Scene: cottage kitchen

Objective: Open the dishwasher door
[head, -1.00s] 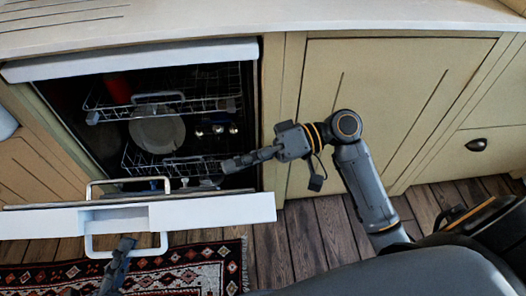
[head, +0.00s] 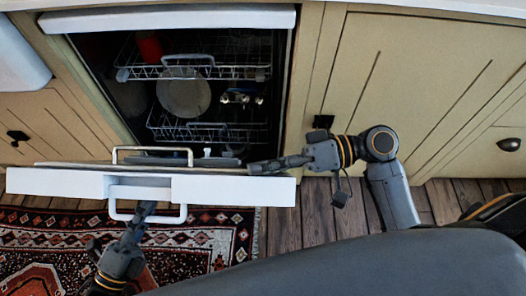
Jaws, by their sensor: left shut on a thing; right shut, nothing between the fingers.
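The white dishwasher door (head: 235,189) is partly open, tilted out and down from the dishwasher (head: 120,95), whose racks show. A white loop handle (head: 180,214) hangs at the front of the door. My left gripper (head: 146,208) is in front of the door at this handle, shut on it; its fingertips are partly hard to make out. My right gripper (head: 253,168) is shut and empty, its tips at the top edge of the door near the right end. Whether the tips touch the door is hard to tell.
Inside are an upper rack (head: 200,72), a lower rack (head: 205,133), a plate (head: 184,95) and a red item (head: 149,47). Beige cabinets (head: 400,80) stand on the right. A patterned rug (head: 45,235) lies on the wooden floor (head: 325,218).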

